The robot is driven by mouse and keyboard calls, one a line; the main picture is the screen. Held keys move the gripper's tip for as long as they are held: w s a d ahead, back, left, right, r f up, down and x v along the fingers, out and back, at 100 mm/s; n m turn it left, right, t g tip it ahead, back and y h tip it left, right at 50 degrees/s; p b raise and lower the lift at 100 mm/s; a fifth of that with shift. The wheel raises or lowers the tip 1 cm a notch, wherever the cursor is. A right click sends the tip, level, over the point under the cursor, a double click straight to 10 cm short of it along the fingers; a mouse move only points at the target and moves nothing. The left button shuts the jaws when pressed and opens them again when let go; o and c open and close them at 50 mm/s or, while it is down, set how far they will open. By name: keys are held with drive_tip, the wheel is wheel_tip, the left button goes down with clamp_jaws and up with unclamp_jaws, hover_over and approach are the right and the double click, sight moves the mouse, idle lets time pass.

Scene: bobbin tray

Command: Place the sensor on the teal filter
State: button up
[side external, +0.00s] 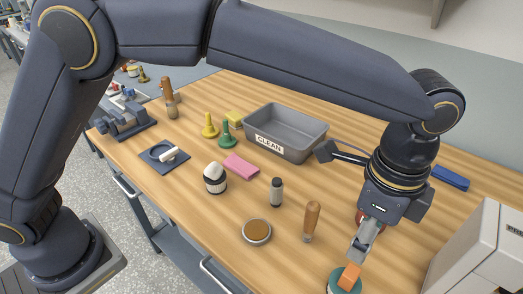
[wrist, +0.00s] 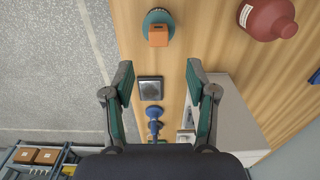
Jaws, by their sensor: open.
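The orange block (side external: 349,275), which I take to be the sensor, sits on top of the round teal filter (side external: 334,283) at the bottom edge of the side view. In the wrist view the orange block (wrist: 158,36) covers part of the teal filter (wrist: 153,17), toward its near side. My gripper (side external: 359,254) is just above the block in the side view. In the wrist view my gripper (wrist: 159,72) is open, with its fingers wide apart and nothing between the tips. The block stands clear beyond the fingertips. The filter's lower part is cut off in the side view.
A wooden-handled tool (side external: 312,221) and a round brown-topped tin (side external: 257,232) stand left of my gripper. A white box (side external: 485,250) is to the right. A red bottle (wrist: 264,13) is close by. The grey CLEAN bin (side external: 285,131) stands farther back.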

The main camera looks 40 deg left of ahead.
drive_tip(key=w+a+r+n+t+h, duration=0.1)
drive_tip(key=a+r+n, duration=0.35)
drive_tip(key=a, duration=0.55)
drive_tip(key=w+a+r+n+t, duration=0.1)
drive_tip(key=a+r+n, duration=0.2)
drive_tip(key=a+r, duration=0.5)
drive_tip(key=s+a+f+n+t, duration=0.1)
drive_tip(key=s+a+n, duration=0.4)
drive_tip(key=a, duration=0.5)
drive_tip(key=s+a+f+n+t+y, duration=0.1)
drive_tip(key=s+a+f+n+t, duration=0.1)
drive_tip(key=s+a+n, duration=0.3)
drive_tip(key=s+a+f, duration=0.1)
drive_tip(key=s+a, duration=0.3)
drive_tip(key=a, duration=0.2)
drive_tip(key=shift+a+f+t, duration=0.25)
drive_tip(key=shift+f+t, duration=0.05)
